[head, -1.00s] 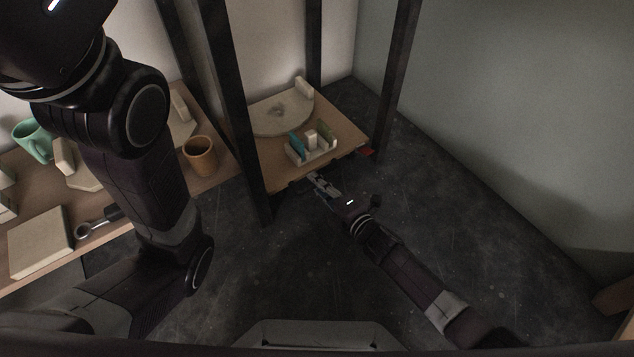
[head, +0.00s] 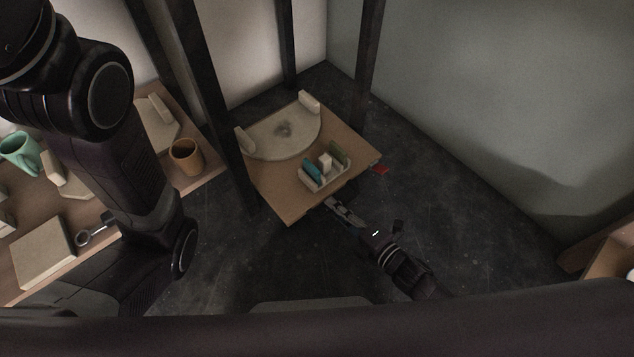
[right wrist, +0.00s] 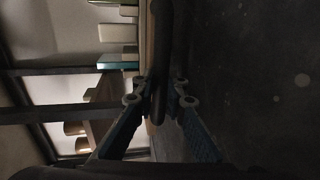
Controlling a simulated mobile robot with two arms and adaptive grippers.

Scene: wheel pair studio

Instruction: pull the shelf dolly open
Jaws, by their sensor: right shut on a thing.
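The shelf dolly (head: 285,203) is a low wooden platform between dark upright posts, standing out past the front posts and turned at an angle in the head view. On it lie a pale half-round plate with raised end blocks (head: 290,133) and a small rack (head: 326,180) with blue, white and green pieces. My right gripper (head: 331,204) is at the dolly's front edge. In the right wrist view its fingers (right wrist: 158,98) are shut on a dark bar along that edge, seemingly the dolly's handle. My left gripper is out of view; only my left arm shows.
A wooden bench on the left carries an orange mug (head: 186,157), a green mug (head: 20,152) and a pale square block (head: 42,253). A dark post (head: 205,90) stands beside the dolly. The dark floor in front is largely clear.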

